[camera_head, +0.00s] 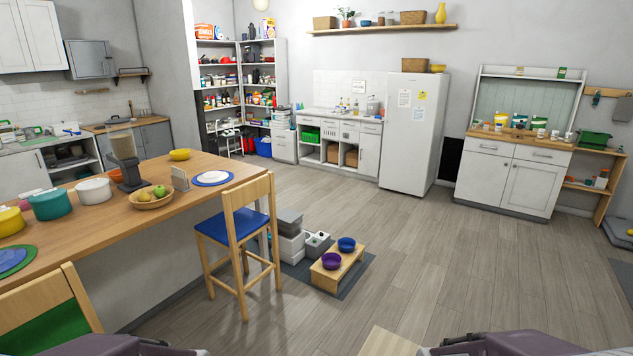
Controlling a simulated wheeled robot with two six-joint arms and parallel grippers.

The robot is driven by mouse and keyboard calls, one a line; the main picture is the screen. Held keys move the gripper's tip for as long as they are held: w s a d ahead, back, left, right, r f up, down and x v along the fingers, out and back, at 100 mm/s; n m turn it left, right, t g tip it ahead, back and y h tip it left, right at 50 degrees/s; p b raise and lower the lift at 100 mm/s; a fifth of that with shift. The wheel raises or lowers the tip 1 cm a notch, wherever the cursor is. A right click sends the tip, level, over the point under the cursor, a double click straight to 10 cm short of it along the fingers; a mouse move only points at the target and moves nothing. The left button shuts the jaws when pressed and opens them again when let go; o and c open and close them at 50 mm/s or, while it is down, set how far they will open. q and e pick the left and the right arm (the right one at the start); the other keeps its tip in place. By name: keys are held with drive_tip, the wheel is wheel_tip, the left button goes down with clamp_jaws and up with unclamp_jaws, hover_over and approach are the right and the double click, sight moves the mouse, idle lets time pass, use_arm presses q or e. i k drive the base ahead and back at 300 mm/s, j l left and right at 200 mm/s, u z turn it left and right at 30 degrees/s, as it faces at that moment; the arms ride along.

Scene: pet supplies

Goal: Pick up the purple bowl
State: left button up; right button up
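The purple bowl (331,262) sits upright at the front left of a low wooden stand (350,262) on the floor, near the middle of the head view. A blue bowl (346,244) sits just behind it on the same stand. The purple bowl looks empty, and nothing covers it. Parts of my two arms show only at the bottom edge of the view, far from the bowl. The fingers of both grippers cannot be made out in the frame.
A dark mat (354,279) lies under the stand. A grey and white bin (290,238) stands left of it. A wooden chair with a blue seat (233,227) stands by the long table (203,166). The floor (440,255) right of the stand is clear.

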sight(331, 261)
drive_tip(key=i, duration=1.1)
drive_tip(key=i+j+z, duration=0.15)
drive_tip(key=i, duration=0.9)
drive_tip(key=i+j+z, duration=0.2)
drive_tip(key=i+z, duration=0.3)
drive_tip(key=i+j+z, duration=0.45)
drive_tip(key=i, duration=0.2)
drive_tip(key=i+j+z, duration=0.5)
drive_tip(key=j, duration=0.15)
